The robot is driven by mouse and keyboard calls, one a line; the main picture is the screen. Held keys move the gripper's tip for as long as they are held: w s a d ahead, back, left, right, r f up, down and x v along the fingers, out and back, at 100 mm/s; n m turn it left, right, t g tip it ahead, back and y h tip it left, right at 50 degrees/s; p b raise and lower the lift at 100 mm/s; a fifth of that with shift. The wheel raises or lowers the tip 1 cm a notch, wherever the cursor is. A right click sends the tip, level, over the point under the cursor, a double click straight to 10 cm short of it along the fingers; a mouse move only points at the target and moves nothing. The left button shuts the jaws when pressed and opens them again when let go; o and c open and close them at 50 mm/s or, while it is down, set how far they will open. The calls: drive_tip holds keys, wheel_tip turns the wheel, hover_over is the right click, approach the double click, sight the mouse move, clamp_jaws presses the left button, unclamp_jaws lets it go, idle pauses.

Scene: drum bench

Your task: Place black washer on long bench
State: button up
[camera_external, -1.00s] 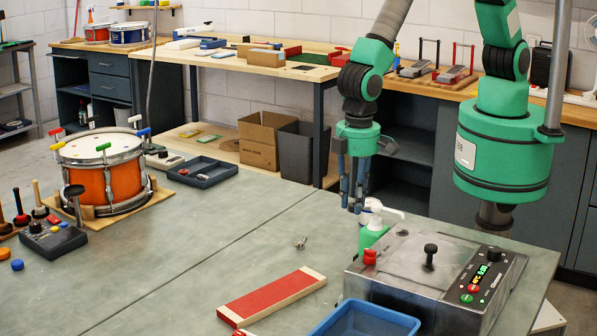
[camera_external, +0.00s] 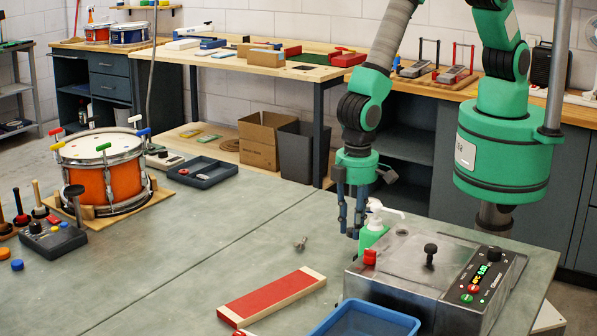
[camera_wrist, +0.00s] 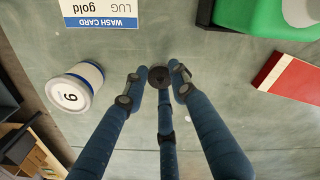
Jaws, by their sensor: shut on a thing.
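A round black washer (camera_wrist: 159,77) sits between the fingertips of my gripper (camera_wrist: 158,84) in the wrist view, and the fingers are closed on it. In the external view, my gripper (camera_external: 354,232) points down low over the near grey-green bench (camera_external: 200,245), just left of the pump bottle. The washer is too small to make out there. Whether it touches the bench top is unclear. A long wooden-topped bench (camera_external: 185,56) runs along the back wall. I cannot tell which of the two is the long bench.
Near my gripper are a pump bottle (camera_external: 372,230), a metal machine (camera_external: 410,268), a red block (camera_external: 272,297) and a blue bin (camera_external: 365,318). The wrist view shows a wash card (camera_wrist: 110,12) and a white jar (camera_wrist: 72,92) marked 6. The drum (camera_external: 108,178) stands left. The bench middle is mostly clear.

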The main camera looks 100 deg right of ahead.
drive_tip(key=shift+f, duration=1.35)
drive_tip(key=shift+f, duration=0.15)
drive_tip(key=o, duration=0.7)
wheel_tip(320, 180, up, 12)
drive_tip(key=shift+r, duration=0.15)
idle(0.4)
